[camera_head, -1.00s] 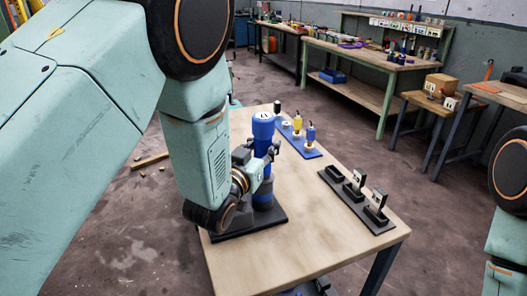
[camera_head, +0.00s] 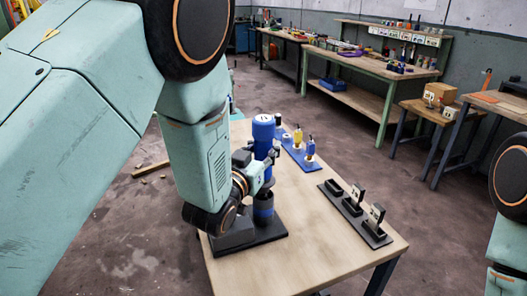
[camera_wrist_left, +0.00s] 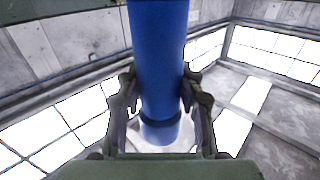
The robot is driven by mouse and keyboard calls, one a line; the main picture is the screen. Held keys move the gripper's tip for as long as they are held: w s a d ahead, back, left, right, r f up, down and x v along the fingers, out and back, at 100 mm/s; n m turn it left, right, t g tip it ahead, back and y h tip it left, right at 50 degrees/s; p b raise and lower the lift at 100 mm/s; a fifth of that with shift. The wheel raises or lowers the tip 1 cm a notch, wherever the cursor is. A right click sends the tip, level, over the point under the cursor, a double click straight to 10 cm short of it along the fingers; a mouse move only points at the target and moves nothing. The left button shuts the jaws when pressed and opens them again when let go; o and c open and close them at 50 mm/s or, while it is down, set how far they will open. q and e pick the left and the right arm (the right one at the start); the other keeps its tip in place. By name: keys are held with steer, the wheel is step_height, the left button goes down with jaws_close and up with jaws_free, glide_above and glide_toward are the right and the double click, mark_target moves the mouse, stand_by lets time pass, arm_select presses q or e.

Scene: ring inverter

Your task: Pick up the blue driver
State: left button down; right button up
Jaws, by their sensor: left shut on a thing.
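The blue driver (camera_head: 263,132) is a tall blue cylinder with a pale mark on top. It stands upright above a dark blue holder (camera_head: 263,212) on a black base plate (camera_head: 270,232) at the table's left side. My left gripper (camera_head: 262,172) is shut around the driver's body. In the left wrist view the driver (camera_wrist_left: 158,45) runs between the two fingers of the gripper (camera_wrist_left: 160,92), one on each side. Whether the driver's lower end is clear of the holder cannot be told. My right gripper is out of view.
The wooden table (camera_head: 310,215) has free room in front. A blue rack (camera_head: 300,155) with yellow and blue tools stands behind. A black rack (camera_head: 355,212) with black upright pieces is at the right. Workbenches (camera_head: 375,75) stand further back.

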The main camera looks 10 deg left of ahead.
mark_target(264, 118)
arm_select(q)
step_height(264, 118, up, 14)
steer(key=p, duration=1)
steer(key=shift+r, duration=0.1)
